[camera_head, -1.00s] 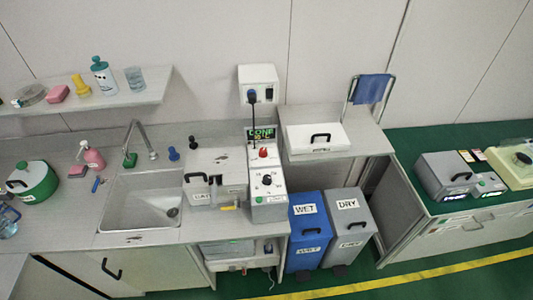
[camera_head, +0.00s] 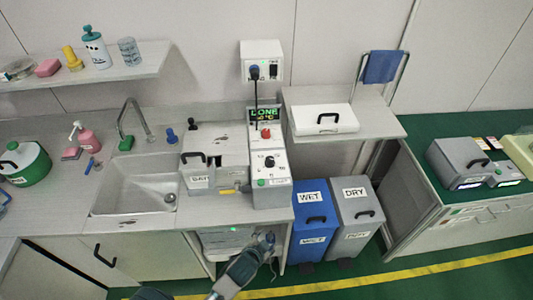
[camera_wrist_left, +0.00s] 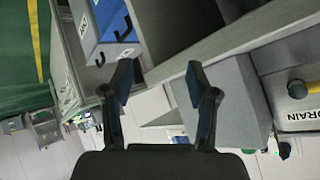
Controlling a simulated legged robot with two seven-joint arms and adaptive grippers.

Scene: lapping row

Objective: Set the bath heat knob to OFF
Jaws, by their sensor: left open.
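The grey control box (camera_head: 270,190) stands at the right end of the sink counter. On its sloped face are a black dial knob (camera_head: 269,162), a red knob or button (camera_head: 266,133) and a small green button near its front edge. A green-lit display (camera_head: 265,115) at its top seems to read DONE with a °C line. The dial's pointer and the OFF mark are too small to read. My left gripper (camera_head: 267,240) is below and in front of the box, apart from it. In the left wrist view, my left gripper (camera_wrist_left: 160,82) is open and empty. My right gripper is out of view.
A lidded bath (camera_head: 214,158) sits left of the box, beside the sink (camera_head: 138,187). A blue WET bin (camera_head: 313,222) and grey DRY bin (camera_head: 354,215) stand to the right. A wall socket (camera_head: 262,62) with a plugged cord is above.

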